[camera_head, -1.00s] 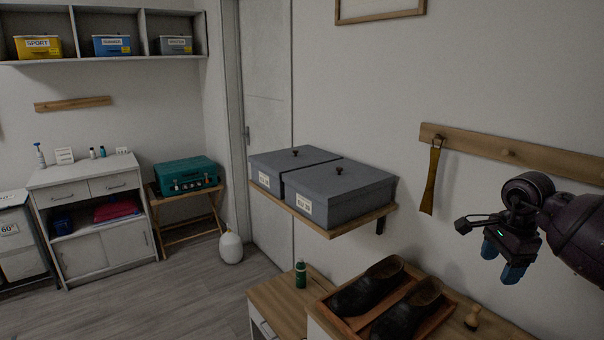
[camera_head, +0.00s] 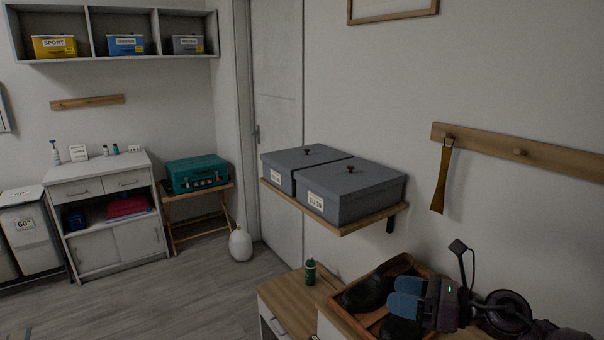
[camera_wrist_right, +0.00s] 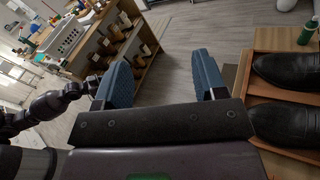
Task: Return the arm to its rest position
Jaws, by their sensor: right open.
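My right gripper (camera_head: 396,294) is low at the right of the head view, in front of the shoe tray, with its blue fingers pointing left. In the right wrist view its two blue fingers (camera_wrist_right: 164,80) are spread apart with nothing between them. Part of my left arm shows at the left of the wrist view, and its gripper (camera_wrist_right: 93,86) is small and partly hidden behind a right finger. I cannot tell its state.
Black shoes (camera_wrist_right: 287,72) lie in a wooden tray (camera_wrist_right: 264,98) beside my right gripper. A green bottle (camera_head: 310,272) stands left of the tray. Grey boxes (camera_head: 352,190) sit on a wall shelf above. A shoehorn (camera_head: 441,180) hangs from the peg rail. Open floor lies left.

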